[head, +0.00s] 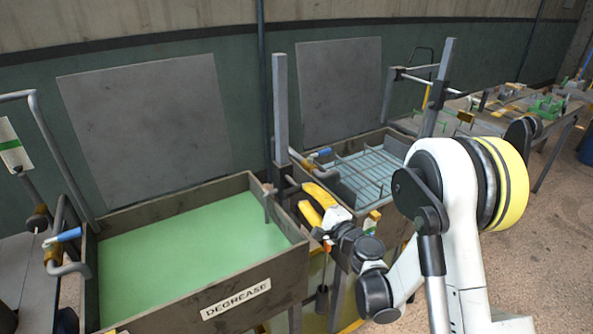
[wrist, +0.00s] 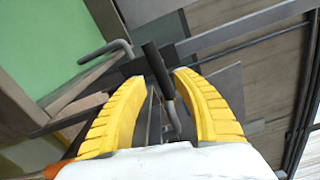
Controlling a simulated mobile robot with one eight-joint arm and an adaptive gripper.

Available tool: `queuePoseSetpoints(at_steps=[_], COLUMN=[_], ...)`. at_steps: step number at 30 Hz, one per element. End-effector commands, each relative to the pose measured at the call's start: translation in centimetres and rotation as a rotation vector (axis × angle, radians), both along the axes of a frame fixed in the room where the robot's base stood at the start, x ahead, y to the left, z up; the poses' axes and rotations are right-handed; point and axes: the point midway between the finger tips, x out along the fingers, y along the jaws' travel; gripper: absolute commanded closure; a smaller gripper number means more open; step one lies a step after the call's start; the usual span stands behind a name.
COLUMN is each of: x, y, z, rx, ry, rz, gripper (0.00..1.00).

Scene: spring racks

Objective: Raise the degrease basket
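The degrease tank (head: 235,300) is an open dark box with a label, filled with green liquid (head: 190,245). No basket shows in that liquid. A grey upright post (head: 281,110) with a dark bracket stands at the tank's right rim. A bent grey rod (head: 267,206) reaches over that rim; a similar rod shows in the wrist view (wrist: 105,50). My gripper (head: 312,203) is right of the post, its yellow fingers apart. In the wrist view, a dark bar-like grip (wrist: 156,70) lies between the open fingertips (wrist: 162,79); whether they touch it is unclear.
A second tank (head: 340,203) to the right holds a wire basket (head: 365,172) in pale blue liquid. A blue-handled tap (head: 63,237) is at the degrease tank's left. Grey panels (head: 145,130) stand behind. A cluttered bench (head: 500,115) is at far right.

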Motion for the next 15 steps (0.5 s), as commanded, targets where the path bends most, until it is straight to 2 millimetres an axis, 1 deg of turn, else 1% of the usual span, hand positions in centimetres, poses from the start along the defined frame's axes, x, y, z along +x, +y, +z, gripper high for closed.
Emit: queuePoseSetpoints(at_steps=[5,12,15], x=[2.3,6.3,7.4], y=[1.7,4.3,5.1], z=[0.0,-0.2,-0.1], rx=[-0.001,-0.002,-0.003], ry=[0.000,-0.001,-0.001], rz=[0.003,0.002,0.002], gripper=[0.64,0.64,0.64])
